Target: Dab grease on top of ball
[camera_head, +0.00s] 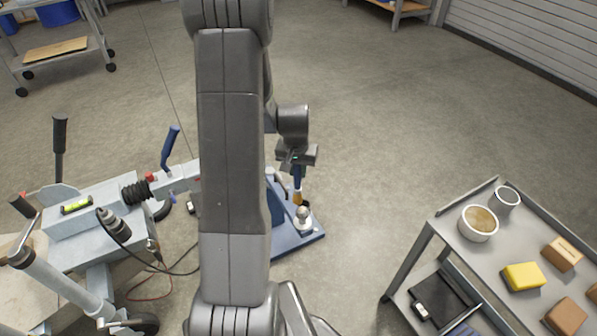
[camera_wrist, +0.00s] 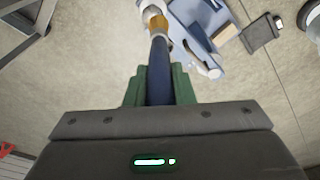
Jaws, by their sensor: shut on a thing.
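My gripper (camera_head: 297,160) is shut on the dark blue handle of a brush (camera_head: 297,178). The brush points down, with an orange-brown lower part. In the wrist view the handle (camera_wrist: 160,78) runs away from between the green fingers. The pale metal ball (camera_head: 303,212) stands on a blue base (camera_head: 292,243), just below the brush tip. The brush end is beside or over the ball; I cannot tell whether they touch. A round tub (camera_head: 477,235) with tan contents, possibly the grease, stands on the cart at right.
A grey cart (camera_head: 430,222) at right also holds a grey cup (camera_head: 505,198), a yellow block (camera_head: 523,277) and brown boxes (camera_head: 562,253). The trailer coupling (camera_head: 170,184) with a blue lever is left of my arm. Open floor lies behind the ball.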

